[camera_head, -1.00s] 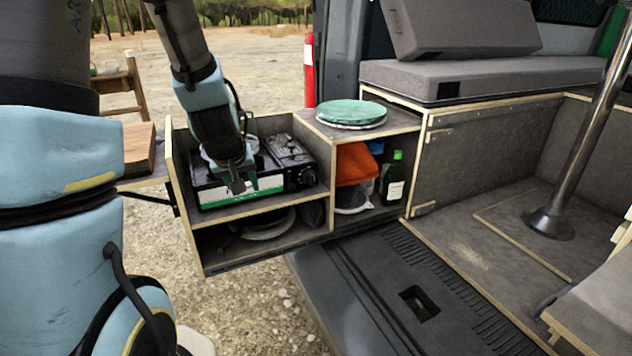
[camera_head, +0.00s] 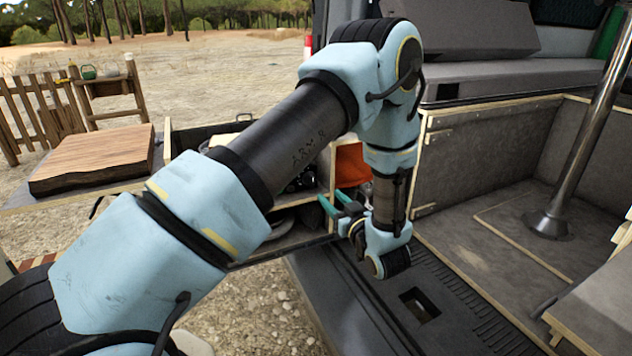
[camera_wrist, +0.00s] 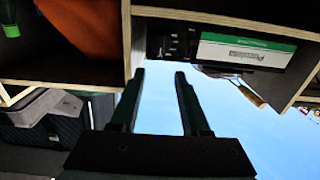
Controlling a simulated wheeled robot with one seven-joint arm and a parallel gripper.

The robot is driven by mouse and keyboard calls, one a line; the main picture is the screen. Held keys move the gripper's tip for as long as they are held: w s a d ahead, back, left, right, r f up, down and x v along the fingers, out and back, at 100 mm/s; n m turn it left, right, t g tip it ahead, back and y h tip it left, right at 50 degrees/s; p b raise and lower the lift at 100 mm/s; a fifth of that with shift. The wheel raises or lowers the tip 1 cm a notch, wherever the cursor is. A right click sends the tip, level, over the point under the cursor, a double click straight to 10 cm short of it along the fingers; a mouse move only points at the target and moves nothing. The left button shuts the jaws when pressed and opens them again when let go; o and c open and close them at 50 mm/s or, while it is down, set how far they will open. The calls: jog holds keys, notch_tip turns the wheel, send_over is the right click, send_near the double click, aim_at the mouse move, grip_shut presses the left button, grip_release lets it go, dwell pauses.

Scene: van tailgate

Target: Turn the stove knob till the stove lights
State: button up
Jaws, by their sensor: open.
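The camping stove sits in the wooden shelf box and is mostly hidden behind my arm in the head view. In the wrist view, which appears upside down, the stove (camera_wrist: 246,50) shows at the upper right with its green and white label. Its dark knob panel (camera_wrist: 172,42) lies left of the label; the knob is too dark to make out clearly. My gripper (camera_head: 332,201) is in front of the shelf, to the right of the stove. In the wrist view my gripper (camera_wrist: 160,73) has its two fingers apart with nothing between them, pointing towards the panel.
An orange cloth (camera_head: 350,165) is in the compartment beside the stove; it also shows in the wrist view (camera_wrist: 85,22). A wooden divider (camera_wrist: 135,45) separates the compartments. A cutting board (camera_head: 95,155) lies at left. The van's floor and metal post (camera_head: 580,130) are at right.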

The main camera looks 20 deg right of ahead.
jog(key=w+p, duration=0.2)
jog(key=w, duration=0.7)
jog(key=shift+w+a+p, duration=0.35)
jog(key=shift+w+a, duration=0.05)
grip_shut()
